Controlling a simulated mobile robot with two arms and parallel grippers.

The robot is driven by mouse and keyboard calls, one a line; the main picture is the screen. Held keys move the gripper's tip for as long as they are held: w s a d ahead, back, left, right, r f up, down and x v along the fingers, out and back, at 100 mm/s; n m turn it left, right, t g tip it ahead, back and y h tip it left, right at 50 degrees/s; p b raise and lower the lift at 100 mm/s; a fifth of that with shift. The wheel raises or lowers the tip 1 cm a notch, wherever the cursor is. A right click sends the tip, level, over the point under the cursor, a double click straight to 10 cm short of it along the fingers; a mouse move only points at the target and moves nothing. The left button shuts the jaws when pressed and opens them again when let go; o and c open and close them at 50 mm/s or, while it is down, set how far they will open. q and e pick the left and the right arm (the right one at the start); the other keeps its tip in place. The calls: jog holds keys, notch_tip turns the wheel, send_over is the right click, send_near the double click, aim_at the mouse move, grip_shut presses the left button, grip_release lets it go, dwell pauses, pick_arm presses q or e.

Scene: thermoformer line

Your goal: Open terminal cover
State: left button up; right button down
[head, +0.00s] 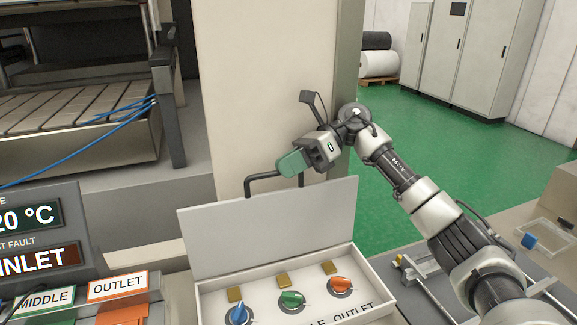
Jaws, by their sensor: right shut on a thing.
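The terminal cover (270,226) is a light grey lid that stands raised, roughly upright, along the back edge of a shallow white terminal box (377,281). A dark bar handle (262,177) sticks up from the cover's upper edge. My right gripper (291,166), with green fingers, is shut on this handle near its right part; the fingers hide part of the bar. Inside the open box are a blue knob (239,312), a green knob (292,298) and an orange knob (340,285), with small brass blocks behind them. My left gripper is out of view.
A panel with displays (40,235) and MIDDLE and OUTLET labels stands at left. A beige column (270,90) rises behind the cover. A clear tray (546,236) with a blue piece is at right. Green floor lies open behind my right arm.

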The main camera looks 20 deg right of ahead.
jog(key=shift+f, duration=0.5)
jog(key=c, duration=1.5)
grip_release()
jog(key=o, duration=0.3)
jog(key=shift+w+d, duration=0.15)
jog(key=shift+w, duration=0.05)
jog(key=shift+o, duration=0.2)
jog(key=shift+s+r, duration=0.1)
jog(key=shift+r, duration=0.5)
jog(key=s+d+r+b, duration=0.5)
jog(key=s+d+r, duration=0.2)
jog(key=s+r, duration=0.2)
jog(key=shift+r, duration=0.5)
jog(key=shift+d, duration=0.1)
